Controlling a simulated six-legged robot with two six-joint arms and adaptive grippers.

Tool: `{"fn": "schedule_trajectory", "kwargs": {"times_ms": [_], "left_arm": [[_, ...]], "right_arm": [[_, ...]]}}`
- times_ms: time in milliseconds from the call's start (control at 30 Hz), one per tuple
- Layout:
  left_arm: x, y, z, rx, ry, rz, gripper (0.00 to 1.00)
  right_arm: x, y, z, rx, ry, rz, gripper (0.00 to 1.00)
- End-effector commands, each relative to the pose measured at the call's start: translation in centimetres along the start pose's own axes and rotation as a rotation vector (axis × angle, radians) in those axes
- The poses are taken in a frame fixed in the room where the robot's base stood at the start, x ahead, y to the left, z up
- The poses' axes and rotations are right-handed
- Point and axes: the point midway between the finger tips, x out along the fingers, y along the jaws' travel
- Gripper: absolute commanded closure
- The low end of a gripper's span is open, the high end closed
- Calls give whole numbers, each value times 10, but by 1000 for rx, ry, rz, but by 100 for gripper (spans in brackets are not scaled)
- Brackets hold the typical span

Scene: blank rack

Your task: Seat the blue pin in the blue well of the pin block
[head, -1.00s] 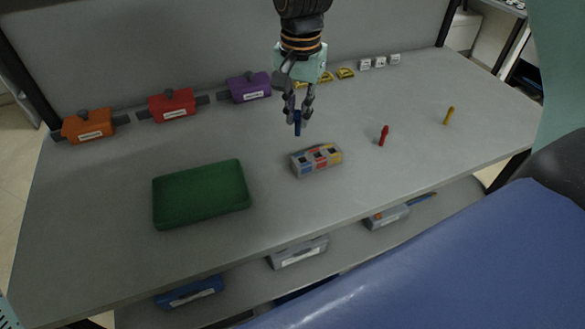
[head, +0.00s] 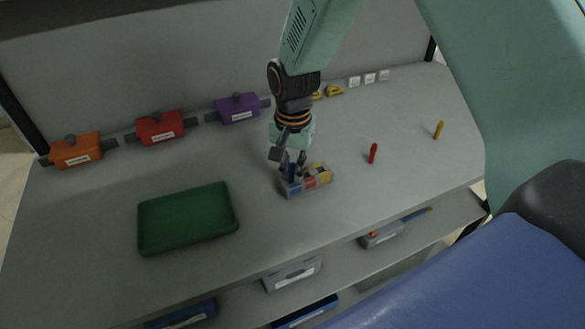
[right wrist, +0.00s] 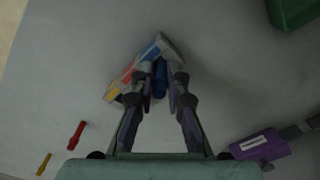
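The pin block (head: 319,179), grey with blue, red and yellow bands, lies on the table; it also shows in the right wrist view (right wrist: 127,79). My right gripper (head: 291,168) points down over its blue end. In the right wrist view its fingers (right wrist: 160,92) are shut on the blue pin (right wrist: 160,77), close beside the blue band. In the head view the pin (head: 292,171) stands roughly upright, its lower end at the block. I cannot tell whether the tip is inside the blue well. My left gripper is not in view.
An empty green tray (head: 188,218) lies to the left. Orange (head: 76,151), red (head: 160,127) and purple (head: 238,108) boxes line the back. Bins sit on the lower shelf.

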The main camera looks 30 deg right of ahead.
Motion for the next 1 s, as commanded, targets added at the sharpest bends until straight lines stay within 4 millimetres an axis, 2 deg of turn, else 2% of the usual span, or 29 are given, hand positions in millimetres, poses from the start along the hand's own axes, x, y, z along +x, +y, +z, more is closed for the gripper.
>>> {"fn": "schedule_trajectory", "kwargs": {"times_ms": [33,267,633,767,1000], "left_arm": [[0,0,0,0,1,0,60],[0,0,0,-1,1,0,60],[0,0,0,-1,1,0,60],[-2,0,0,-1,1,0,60],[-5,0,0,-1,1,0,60]], "right_arm": [[0,0,0,-1,1,0,83],[-1,0,0,0,1,0,63],[-6,-1,-1,0,2,-2,62],[-24,-1,-1,0,4,-4,62],[-74,-1,-1,0,4,-4,62]]}}
